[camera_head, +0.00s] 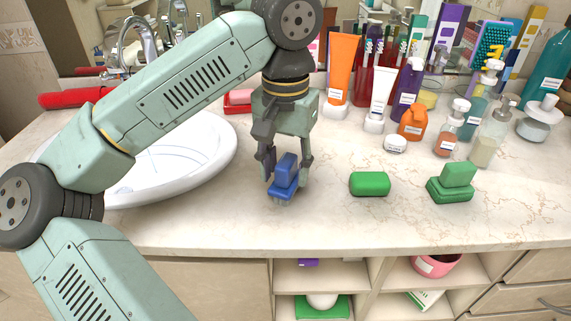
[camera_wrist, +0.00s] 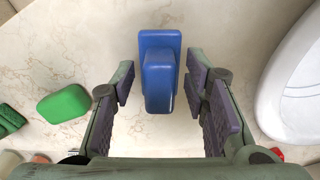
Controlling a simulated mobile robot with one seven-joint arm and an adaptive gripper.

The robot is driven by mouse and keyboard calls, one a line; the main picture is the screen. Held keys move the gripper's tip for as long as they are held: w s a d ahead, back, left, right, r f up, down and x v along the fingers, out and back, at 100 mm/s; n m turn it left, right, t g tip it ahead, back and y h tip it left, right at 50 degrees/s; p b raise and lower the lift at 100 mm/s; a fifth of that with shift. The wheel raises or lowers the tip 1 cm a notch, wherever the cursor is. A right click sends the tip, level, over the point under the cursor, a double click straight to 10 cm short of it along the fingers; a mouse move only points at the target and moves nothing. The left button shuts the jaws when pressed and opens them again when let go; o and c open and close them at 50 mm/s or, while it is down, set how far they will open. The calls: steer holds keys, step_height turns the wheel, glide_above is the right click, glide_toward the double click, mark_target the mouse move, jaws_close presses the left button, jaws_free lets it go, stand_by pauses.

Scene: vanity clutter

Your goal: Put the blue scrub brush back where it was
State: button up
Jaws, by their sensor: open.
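The blue scrub brush (camera_head: 284,178) stands on the marble counter, bristles down, between the sink and a green soap bar. My gripper (camera_head: 285,176) points down over it, with one finger on each side. In the wrist view the brush (camera_wrist: 158,75) lies between the open fingers of my gripper (camera_wrist: 163,95), with a gap visible on both sides. Its handle block is raised on a wider flat base. The bristles show only as a pale strip under the base in the head view.
The white sink (camera_head: 185,165) is to the left. Bottles and tubes crowd the back right. The counter's front edge (camera_head: 330,245) is close, above open shelves.

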step_height(320, 180, up, 12)
steer(key=shift+r+p, duration=0.25)
steer(key=shift+p, duration=0.05)
